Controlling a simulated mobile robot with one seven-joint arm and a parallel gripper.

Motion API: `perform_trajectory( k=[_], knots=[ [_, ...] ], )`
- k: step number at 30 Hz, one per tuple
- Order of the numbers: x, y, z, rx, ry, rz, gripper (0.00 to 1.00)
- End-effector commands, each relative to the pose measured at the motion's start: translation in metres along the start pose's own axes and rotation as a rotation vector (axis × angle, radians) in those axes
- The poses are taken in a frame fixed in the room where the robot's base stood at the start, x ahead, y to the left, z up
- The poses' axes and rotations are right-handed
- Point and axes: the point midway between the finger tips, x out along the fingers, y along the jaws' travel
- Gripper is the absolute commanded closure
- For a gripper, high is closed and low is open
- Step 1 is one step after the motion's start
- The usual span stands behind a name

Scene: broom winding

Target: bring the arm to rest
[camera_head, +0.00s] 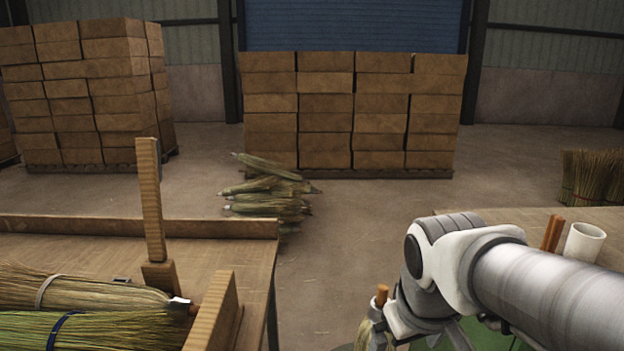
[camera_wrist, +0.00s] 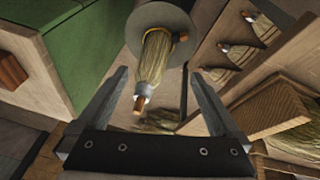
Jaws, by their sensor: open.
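My arm reaches in from the right in the head view, its grey and white wrist (camera_head: 440,255) over the right-hand table. My gripper (camera_wrist: 158,80) shows in the wrist view with its two fingers spread wide apart and nothing held between them. Beyond the fingers, a straw bundle (camera_wrist: 154,60) with a pale band and a wooden end sticks out of a round grey disc (camera_wrist: 180,20). The bundle looks apart from both fingers. In the head view the gripper's fingers are mostly hidden behind the wrist or below the picture edge.
The left table (camera_head: 130,245) holds broom bundles (camera_head: 80,290) and an upright wooden post (camera_head: 150,210). The right table carries a white cup (camera_head: 583,242) and a wooden stick (camera_head: 552,233). More bundles (camera_head: 270,190) lie on the floor before stacked boxes (camera_head: 350,115).

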Motion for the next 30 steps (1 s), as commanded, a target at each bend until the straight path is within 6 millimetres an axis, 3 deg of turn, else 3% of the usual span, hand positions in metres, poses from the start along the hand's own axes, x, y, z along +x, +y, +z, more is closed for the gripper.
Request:
perform_trajectory(
  k=[12, 15, 30],
  knots=[
    [-0.048, -0.003, 0.054, 0.272, 0.167, -0.034, 0.0],
    [-0.08, 0.002, 0.041, 0.266, 0.155, -0.032, 0.0],
    [-0.172, 0.015, 0.009, 0.264, 0.154, -0.031, 0.0]
  ],
)
